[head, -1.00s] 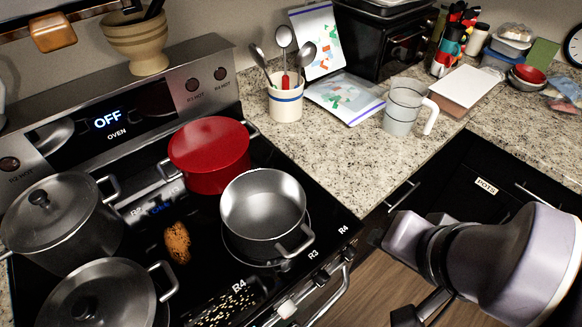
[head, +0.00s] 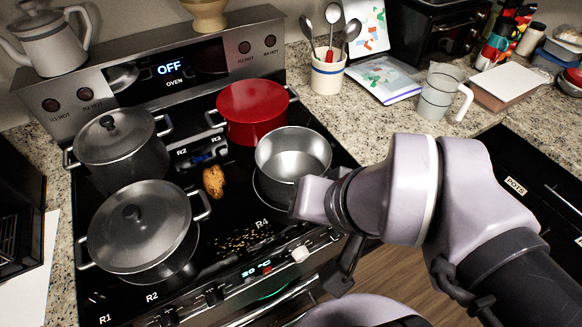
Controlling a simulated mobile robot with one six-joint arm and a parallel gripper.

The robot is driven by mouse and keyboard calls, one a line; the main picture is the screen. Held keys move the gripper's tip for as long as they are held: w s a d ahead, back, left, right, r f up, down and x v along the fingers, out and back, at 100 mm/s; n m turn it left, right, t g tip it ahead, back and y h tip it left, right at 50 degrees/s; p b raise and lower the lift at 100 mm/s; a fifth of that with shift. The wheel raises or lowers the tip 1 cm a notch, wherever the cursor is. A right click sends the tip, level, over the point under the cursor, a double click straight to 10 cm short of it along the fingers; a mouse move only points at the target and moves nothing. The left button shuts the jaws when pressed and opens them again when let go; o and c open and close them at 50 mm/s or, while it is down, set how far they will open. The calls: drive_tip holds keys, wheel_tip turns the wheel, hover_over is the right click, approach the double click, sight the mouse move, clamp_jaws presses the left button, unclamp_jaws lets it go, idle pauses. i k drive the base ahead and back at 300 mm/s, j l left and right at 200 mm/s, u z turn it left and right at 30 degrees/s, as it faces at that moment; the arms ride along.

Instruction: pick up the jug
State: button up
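The jug (head: 437,97) is a translucent grey measuring jug with a white handle on its right side. It stands upright on the granite counter, right of the stove, with nothing touching it. My pale purple arm reaches in from the lower right, over the front right of the stove, well in front of the jug. A dark part below my arm's end may belong to my gripper (head: 342,270). No clear pair of fingertips shows, so its opening cannot be made out. Nothing held is visible.
An open steel pot (head: 292,152), a red pot (head: 252,112) and lidded pots (head: 120,150) crowd the stove. Bare counter lies before the jug.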

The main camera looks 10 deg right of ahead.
sight(443, 82)
drive_tip(key=z, duration=1.3)
